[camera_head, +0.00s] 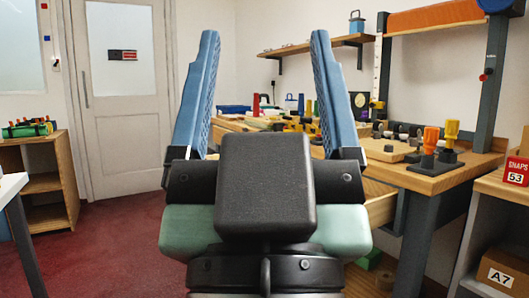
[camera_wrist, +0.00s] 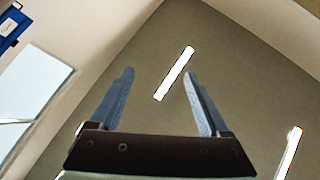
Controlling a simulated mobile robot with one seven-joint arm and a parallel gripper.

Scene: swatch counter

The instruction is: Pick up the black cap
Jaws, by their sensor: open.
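My gripper (camera_head: 264,42) points upward in the middle of the head view, its two blue fingers wide apart with nothing between them. In the wrist view my gripper (camera_wrist: 159,73) is also open and empty, against the ceiling. I cannot make out a black cap for sure in either view. Small dark items sit on the wooden workbench (camera_head: 440,182) behind and to the right of my gripper, too small to tell apart. My gripper and wrist hide part of the bench.
Orange-topped (camera_head: 431,140) and yellow-topped (camera_head: 452,133) clamps stand at the bench's right part. A red box (camera_head: 517,171) marked 53 is at the right edge. A low wooden shelf (camera_head: 60,185) stands left, near a door (camera_head: 127,150). Red floor (camera_head: 120,245) between is clear.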

